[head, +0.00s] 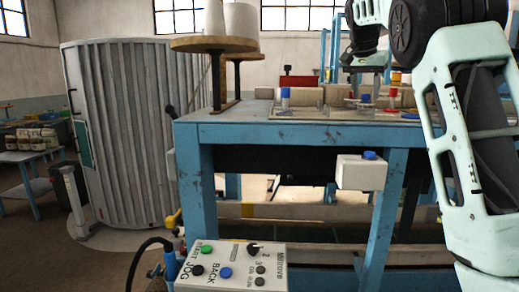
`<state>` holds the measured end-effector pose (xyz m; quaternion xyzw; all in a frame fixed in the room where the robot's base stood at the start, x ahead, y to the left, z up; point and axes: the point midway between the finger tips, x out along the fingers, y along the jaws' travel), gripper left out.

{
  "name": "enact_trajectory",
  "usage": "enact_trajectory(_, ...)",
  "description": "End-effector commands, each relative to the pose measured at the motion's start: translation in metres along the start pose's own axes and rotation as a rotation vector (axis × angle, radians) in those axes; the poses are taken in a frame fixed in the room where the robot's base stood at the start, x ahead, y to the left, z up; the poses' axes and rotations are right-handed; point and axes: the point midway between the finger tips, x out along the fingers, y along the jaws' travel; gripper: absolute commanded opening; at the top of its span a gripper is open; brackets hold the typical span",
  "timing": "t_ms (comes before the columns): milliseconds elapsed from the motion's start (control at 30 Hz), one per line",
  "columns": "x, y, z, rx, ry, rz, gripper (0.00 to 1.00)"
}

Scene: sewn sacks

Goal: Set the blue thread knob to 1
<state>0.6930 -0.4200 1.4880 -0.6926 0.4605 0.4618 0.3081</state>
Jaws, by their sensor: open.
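My gripper (369,80) points down over the blue worktable (270,131), at the end of my arm coming in from the right. Its jaws are small in view, open and empty. A small blue knob (365,98) stands on the tabletop just below the fingertips, seemingly apart from them. Another blue-topped post (285,93) stands further left on the same table. The marks around these knobs are too small to read, so I cannot tell the setting or which one is the thread knob.
A white box with a blue button (369,155) hangs at the table's front edge. A control panel (213,258) with several buttons stands in front. Thread cones (241,20) rest on a round wooden stand at left. Red parts (393,92) lie near the gripper.

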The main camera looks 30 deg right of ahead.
Motion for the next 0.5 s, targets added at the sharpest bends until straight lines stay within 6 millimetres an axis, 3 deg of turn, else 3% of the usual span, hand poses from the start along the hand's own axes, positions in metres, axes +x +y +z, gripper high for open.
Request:
enact_trajectory(200, 0.005, 0.004, 0.001, -0.214, 0.002, -0.091, 0.44)
enact_trajectory(500, -0.061, 0.007, -0.002, -0.216, 0.003, -0.090, 0.44)
